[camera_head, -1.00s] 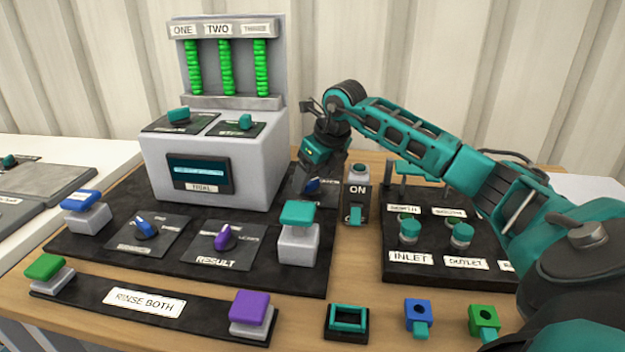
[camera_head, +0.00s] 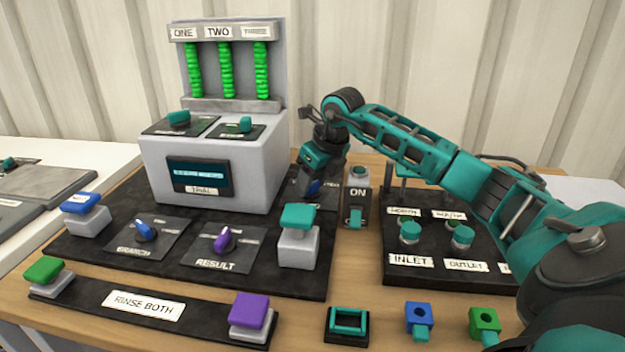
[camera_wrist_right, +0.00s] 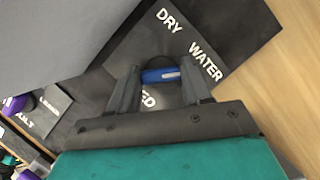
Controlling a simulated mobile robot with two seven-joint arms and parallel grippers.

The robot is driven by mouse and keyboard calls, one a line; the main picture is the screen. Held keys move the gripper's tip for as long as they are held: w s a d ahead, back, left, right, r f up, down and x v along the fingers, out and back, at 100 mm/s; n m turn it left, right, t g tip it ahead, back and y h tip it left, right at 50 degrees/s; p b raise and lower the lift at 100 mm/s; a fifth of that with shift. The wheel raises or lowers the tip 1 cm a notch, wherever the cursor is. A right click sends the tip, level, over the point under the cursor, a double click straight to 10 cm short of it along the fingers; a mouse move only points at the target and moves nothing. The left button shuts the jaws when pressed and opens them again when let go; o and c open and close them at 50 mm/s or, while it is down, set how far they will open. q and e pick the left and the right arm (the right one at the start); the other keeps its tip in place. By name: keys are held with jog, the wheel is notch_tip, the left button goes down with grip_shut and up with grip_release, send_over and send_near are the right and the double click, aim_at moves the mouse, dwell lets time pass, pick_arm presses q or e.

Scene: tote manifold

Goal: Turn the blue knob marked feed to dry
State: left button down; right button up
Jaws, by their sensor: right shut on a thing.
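The blue feed knob (camera_head: 313,187) sits on a dark plate behind the grey ON switch box, partly hidden by my right gripper in the head view. My right gripper (camera_head: 317,180) points down over it. In the right wrist view, the gripper (camera_wrist_right: 160,82) is shut on the blue knob (camera_wrist_right: 158,76), one finger on each end. A white mark shows at the knob's right end, on the side of the WATER label (camera_wrist_right: 206,65). The DRY label (camera_wrist_right: 169,20) is on the plate above the knob. The feed label (camera_wrist_right: 148,99) is partly hidden by the gripper. My left gripper is not in view.
The grey console (camera_head: 220,165) stands close to the left of the gripper. The ON switch box (camera_head: 357,197) and a teal button (camera_head: 298,217) stand in front. The inlet and outlet valve panel (camera_head: 440,272) lies to the right, under my right arm.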

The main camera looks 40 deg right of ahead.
jog(key=shift+r+n, duration=0.1)
jog(key=shift+n, duration=0.2)
jog(key=shift+d+n+y+p, duration=0.1)
jog(key=shift+n+y+p, duration=0.3)
jog(key=shift+n+p, duration=0.1)
jog(key=n+p, duration=0.1)
jog(key=n, duration=0.1)
jog(key=n+y, duration=0.1)
jog(key=n, duration=0.1)
jog(key=shift+g+y+p, duration=0.3)
jog(key=shift+g+p, duration=0.1)
jog(key=shift+w+n+y, duration=0.1)
jog(key=shift+n+y, duration=0.2)
jog(key=shift+n, duration=0.8)
jog(key=n+g, duration=0.1)
jog(key=n, duration=0.1)
jog(key=n+g+y, duration=0.1)
jog(key=n, duration=0.1)
jog(key=shift+w+d+n, duration=0.1)
jog(key=shift+n, duration=0.9)
jog(key=shift+g, duration=0.3)
